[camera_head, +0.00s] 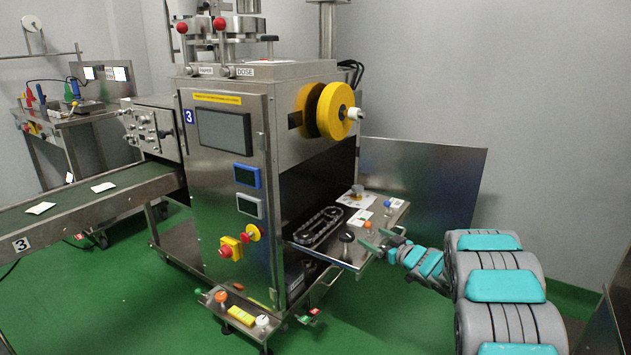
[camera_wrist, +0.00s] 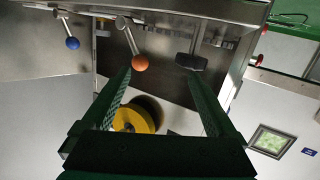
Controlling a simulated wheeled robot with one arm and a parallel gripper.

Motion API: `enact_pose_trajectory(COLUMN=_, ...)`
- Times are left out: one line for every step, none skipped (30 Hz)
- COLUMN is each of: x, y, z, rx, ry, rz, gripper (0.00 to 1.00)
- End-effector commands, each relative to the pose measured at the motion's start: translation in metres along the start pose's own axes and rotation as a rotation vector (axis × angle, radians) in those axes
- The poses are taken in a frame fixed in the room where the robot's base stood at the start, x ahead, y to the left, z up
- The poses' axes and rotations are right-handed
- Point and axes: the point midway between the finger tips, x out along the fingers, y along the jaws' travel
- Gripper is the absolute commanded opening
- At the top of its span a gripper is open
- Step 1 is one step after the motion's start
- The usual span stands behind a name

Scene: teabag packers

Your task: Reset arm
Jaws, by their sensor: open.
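My gripper (camera_head: 372,240) is at the end of my teal and grey arm, in front of the steel shelf on the machine's right side. In the wrist view its two dark green fingers (camera_wrist: 158,76) are spread apart with nothing held between them. An orange-knobbed lever (camera_wrist: 139,63) shows just beyond the fingertips, and a black knob (camera_wrist: 190,61) is near the right finger. A blue-knobbed lever (camera_wrist: 72,43) is further left. I cannot tell whether any finger touches a knob.
The packing machine (camera_head: 225,150) has a yellow wheel (camera_head: 336,110) above the shelf (camera_head: 338,248). A conveyor (camera_head: 75,205) with white packets runs left.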

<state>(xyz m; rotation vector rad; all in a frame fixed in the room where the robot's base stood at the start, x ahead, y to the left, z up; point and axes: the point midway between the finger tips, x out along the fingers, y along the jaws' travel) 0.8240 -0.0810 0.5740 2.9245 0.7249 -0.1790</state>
Motion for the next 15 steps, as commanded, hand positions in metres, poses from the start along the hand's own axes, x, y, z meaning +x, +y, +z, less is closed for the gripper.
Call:
enact_pose_trajectory(x=-0.004, y=0.008, z=-0.011, rx=-0.021, ry=-0.041, rz=0.054, gripper=0.93)
enact_pose_trajectory(x=-0.008, y=0.013, z=-0.015, rx=-0.030, ry=-0.067, rz=0.087, gripper=0.93)
enact_pose_trajectory(x=-0.015, y=0.020, z=-0.020, rx=-0.040, ry=-0.104, rz=0.132, gripper=0.93)
enact_pose_trajectory(x=-0.020, y=0.024, z=-0.021, rx=-0.044, ry=-0.135, rz=0.165, gripper=0.93)
enact_pose_trajectory(x=-0.025, y=0.029, z=-0.025, rx=-0.048, ry=-0.160, rz=0.197, gripper=0.93)
enact_pose_trajectory(x=-0.034, y=0.034, z=-0.030, rx=-0.054, ry=-0.196, rz=0.240, gripper=0.93)
enact_pose_trajectory(x=-0.040, y=0.036, z=-0.033, rx=-0.056, ry=-0.222, rz=0.268, gripper=0.93)
enact_pose_trajectory(x=-0.048, y=0.040, z=-0.035, rx=-0.055, ry=-0.251, rz=0.300, gripper=0.93)
enact_pose_trajectory(x=-0.059, y=0.042, z=-0.040, rx=-0.056, ry=-0.286, rz=0.337, gripper=0.93)
enact_pose_trajectory(x=-0.067, y=0.043, z=-0.041, rx=-0.053, ry=-0.317, rz=0.363, gripper=0.93)
enact_pose_trajectory(x=-0.075, y=0.043, z=-0.042, rx=-0.049, ry=-0.344, rz=0.390, gripper=0.93)
enact_pose_trajectory(x=-0.088, y=0.043, z=-0.046, rx=-0.046, ry=-0.381, rz=0.424, gripper=0.93)
enact_pose_trajectory(x=-0.097, y=0.042, z=-0.048, rx=-0.040, ry=-0.409, rz=0.448, gripper=0.93)
enact_pose_trajectory(x=-0.106, y=0.041, z=-0.049, rx=-0.033, ry=-0.437, rz=0.471, gripper=0.93)
enact_pose_trajectory(x=-0.120, y=0.039, z=-0.052, rx=-0.024, ry=-0.475, rz=0.500, gripper=0.93)
